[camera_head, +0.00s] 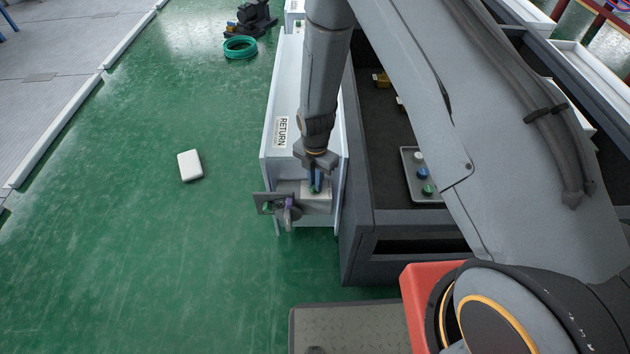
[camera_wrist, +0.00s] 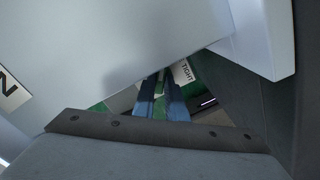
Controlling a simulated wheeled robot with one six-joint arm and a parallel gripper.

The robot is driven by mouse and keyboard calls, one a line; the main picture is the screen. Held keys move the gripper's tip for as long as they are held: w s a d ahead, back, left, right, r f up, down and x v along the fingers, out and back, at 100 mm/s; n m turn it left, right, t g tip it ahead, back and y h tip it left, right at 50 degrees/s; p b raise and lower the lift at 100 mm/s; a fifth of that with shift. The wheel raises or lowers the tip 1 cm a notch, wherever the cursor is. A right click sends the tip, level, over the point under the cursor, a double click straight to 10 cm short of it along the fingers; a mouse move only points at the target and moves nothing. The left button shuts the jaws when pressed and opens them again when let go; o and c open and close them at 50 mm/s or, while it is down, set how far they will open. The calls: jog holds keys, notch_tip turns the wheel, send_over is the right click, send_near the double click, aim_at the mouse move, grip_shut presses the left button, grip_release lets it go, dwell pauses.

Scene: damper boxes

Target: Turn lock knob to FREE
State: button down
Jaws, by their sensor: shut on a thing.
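My gripper (camera_head: 316,186) points down at the near end of the white box marked RETURN (camera_head: 283,133). Its blue fingers also show in the wrist view (camera_wrist: 161,108), close together with a narrow green strip between them. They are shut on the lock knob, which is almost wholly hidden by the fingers. A white label reading TIGHT (camera_wrist: 186,72) is just beyond the fingers, to the right in the wrist view. In the head view, a grey bracket (camera_head: 268,203) and a purple part (camera_head: 289,203) are left of the fingers. I see no FREE label.
A white block (camera_head: 190,165) lies on the green floor at left. A green hose coil (camera_head: 240,47) is farther back. The floor left of the box is mostly clear.

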jog(key=c, duration=1.8)
grip_release()
jog(key=shift+r, duration=3.95)
